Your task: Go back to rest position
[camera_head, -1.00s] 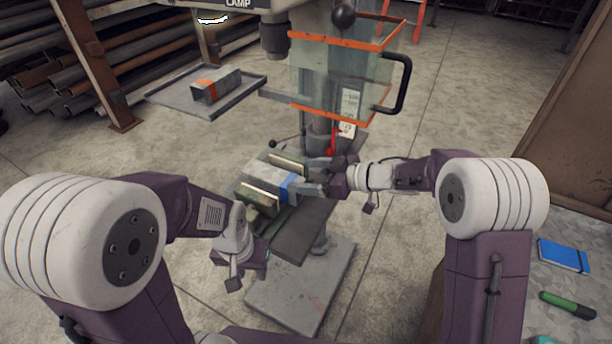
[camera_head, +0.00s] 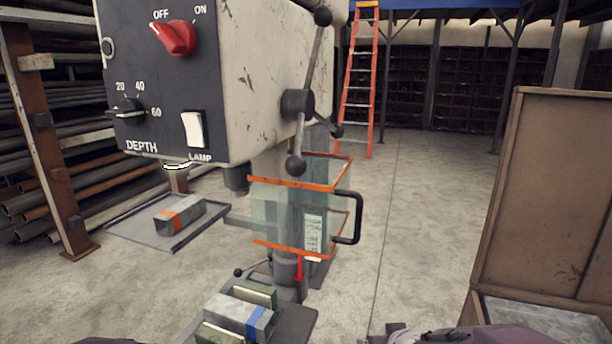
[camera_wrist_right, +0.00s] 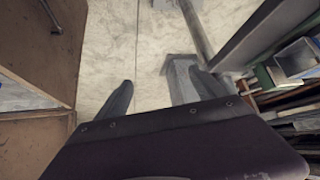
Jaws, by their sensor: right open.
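My right gripper (camera_wrist_right: 160,88) shows in the right wrist view with its two grey fingers apart and nothing between them. The fingers hang over the pale floor and the grey base plate (camera_wrist_right: 181,75) of the drill press, apart from the vise (camera_wrist_right: 265,78) at the right. My left gripper is out of view. A grey block with a blue band (camera_head: 240,316) sits between the green vise jaws (camera_head: 257,292), with no gripper on it.
The drill press head (camera_head: 230,80) with its knobs and lever stands close in front. Its clear guard (camera_head: 265,215) hangs below. A tray (camera_head: 118,232) holds an orange-banded block (camera_head: 180,214). A brown cabinet (camera_head: 545,190) stands at right. Open floor (camera_head: 420,230) lies between.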

